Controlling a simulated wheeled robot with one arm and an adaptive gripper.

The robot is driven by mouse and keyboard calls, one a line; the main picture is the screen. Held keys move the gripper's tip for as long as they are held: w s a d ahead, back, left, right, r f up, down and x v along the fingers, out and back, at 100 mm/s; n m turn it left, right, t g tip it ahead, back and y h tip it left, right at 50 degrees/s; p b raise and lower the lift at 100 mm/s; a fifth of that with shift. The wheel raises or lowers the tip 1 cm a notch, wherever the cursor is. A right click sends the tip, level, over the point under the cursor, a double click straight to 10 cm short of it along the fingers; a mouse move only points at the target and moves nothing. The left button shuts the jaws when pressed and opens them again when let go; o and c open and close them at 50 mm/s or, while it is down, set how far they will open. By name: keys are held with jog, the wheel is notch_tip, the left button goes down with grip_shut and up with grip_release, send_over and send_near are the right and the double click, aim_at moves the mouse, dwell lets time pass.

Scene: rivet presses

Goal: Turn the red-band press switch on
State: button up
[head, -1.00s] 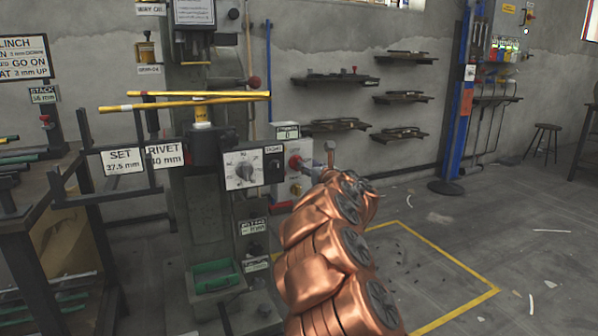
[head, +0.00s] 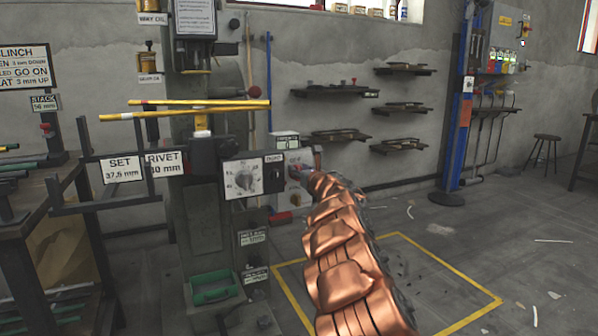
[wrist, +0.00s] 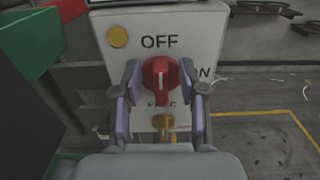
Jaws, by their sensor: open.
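The wrist view shows a red rotary switch knob (wrist: 160,78) on a pale box (wrist: 205,35) marked OFF above and ON to the right. The knob's pointer stands upright toward OFF. My gripper (wrist: 160,92) is open, with one finger on each side of the knob. I cannot tell whether the fingers touch it.
A yellow knob (wrist: 162,122) sits below the red one, between the fingers. A dial panel (head: 243,180) is left of the switch box in the head view. Yellow rods (head: 190,108) lie across the press. The floor right of my arm is largely clear.

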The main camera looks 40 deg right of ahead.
jog(key=shift+w+d, duration=0.15)
jog(key=shift+w, duration=0.15)
grip_shut()
dwell(0.4)
